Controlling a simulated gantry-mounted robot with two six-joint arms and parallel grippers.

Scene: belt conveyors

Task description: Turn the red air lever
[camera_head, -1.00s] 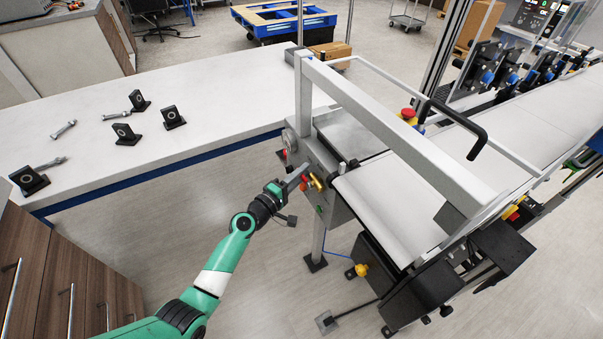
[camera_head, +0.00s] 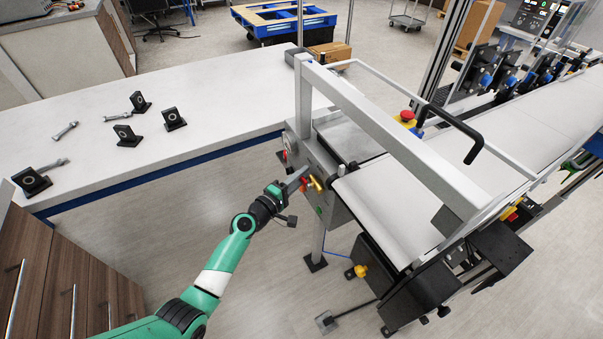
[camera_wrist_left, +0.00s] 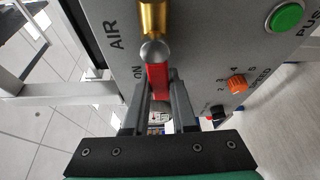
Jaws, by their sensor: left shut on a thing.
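The red air lever (camera_wrist_left: 157,80) shows in the left wrist view, joined to a brass valve (camera_wrist_left: 153,18) by a round grey end. It lies between the two grey fingers of my left gripper (camera_wrist_left: 161,98), beside the printed words AIR and ON. My left gripper (camera_head: 299,178) is shut on the lever at the conveyor's end panel (camera_head: 321,166) in the head view. The fingers hide part of the lever. My right gripper is not in view.
An orange speed knob (camera_wrist_left: 236,84), a black knob (camera_wrist_left: 217,112) and a green button (camera_wrist_left: 286,17) sit on the same panel. A frame bar (camera_head: 400,135) crosses above the belt. A white table (camera_head: 215,90) with black brackets and bolts stands at the left.

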